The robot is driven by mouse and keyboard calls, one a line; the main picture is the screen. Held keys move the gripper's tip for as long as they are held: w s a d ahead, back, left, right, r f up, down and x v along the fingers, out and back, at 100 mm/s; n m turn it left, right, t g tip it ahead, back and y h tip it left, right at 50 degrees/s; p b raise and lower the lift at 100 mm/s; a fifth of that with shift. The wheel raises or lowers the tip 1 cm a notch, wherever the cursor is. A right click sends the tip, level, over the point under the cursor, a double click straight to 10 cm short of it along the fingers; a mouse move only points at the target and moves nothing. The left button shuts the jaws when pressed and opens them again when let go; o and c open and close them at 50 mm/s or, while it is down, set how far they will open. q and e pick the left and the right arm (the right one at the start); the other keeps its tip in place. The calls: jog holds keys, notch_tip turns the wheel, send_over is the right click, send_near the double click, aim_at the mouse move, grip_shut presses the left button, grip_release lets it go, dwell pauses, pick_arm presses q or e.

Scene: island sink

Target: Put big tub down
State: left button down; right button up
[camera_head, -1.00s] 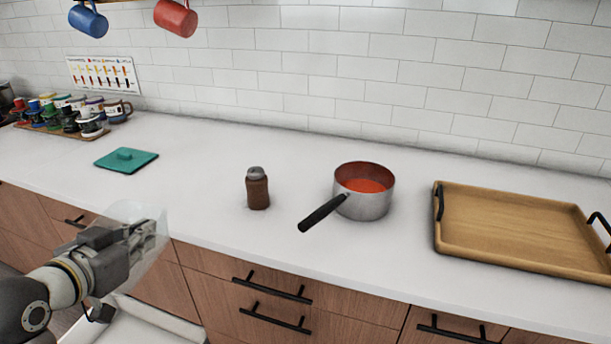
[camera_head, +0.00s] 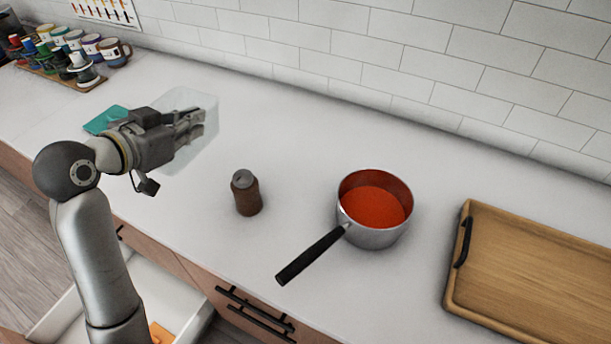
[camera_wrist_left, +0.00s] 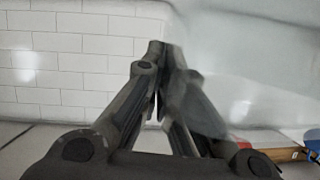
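The big tub (camera_head: 205,105) is a clear, see-through box, held over the counter at the left of the head view. My left gripper (camera_head: 192,122) is shut on its near side, with fingers close together. In the left wrist view, the gripper (camera_wrist_left: 162,55) shows its fingers nearly meeting, and the tub's pale translucent wall (camera_wrist_left: 250,65) fills the upper right. I cannot tell whether the tub's base touches the counter. A teal lid (camera_head: 103,119) lies on the counter, partly hidden behind the gripper. My right gripper is not in view.
The white counter (camera_head: 290,135) is clear behind the brown jar (camera_head: 246,194). A saucepan of red sauce (camera_head: 374,210) and a wooden tray (camera_head: 540,270) stand to the right. Several cups and jars stand back left. An open drawer (camera_head: 75,305) lies below the arm.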

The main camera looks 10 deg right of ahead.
pick_arm(q)
jog(key=shift+w, duration=0.2)
jog(key=w+f, duration=0.1)
jog(key=w, duration=0.1)
jog(key=w+d+f+p, duration=0.1)
jog(key=w, duration=0.2)
jog(key=w+f, duration=0.1)
jog(key=w, duration=0.1)
jog(key=shift+w+d+f+p, duration=0.1)
jog(key=shift+w+d+p, duration=0.05)
jog(key=shift+w+p, duration=0.15)
jog(key=w+f, duration=0.2)
jog(key=f, duration=0.1)
jog(key=w+f+p, duration=0.1)
jog(key=f, duration=0.2)
jog(key=w+f+p, duration=0.1)
jog(key=w+f, duration=0.1)
jog(key=f, duration=0.1)
jog(key=shift+w+d+f, duration=0.1)
jog(key=shift+w+d, duration=0.2)
jog(key=shift+d, duration=0.05)
jog(key=shift+f, duration=0.45)
jog(key=c, duration=1.6)
grip_release()
jog(key=shift+r, duration=0.1)
jog(key=shift+c, duration=0.2)
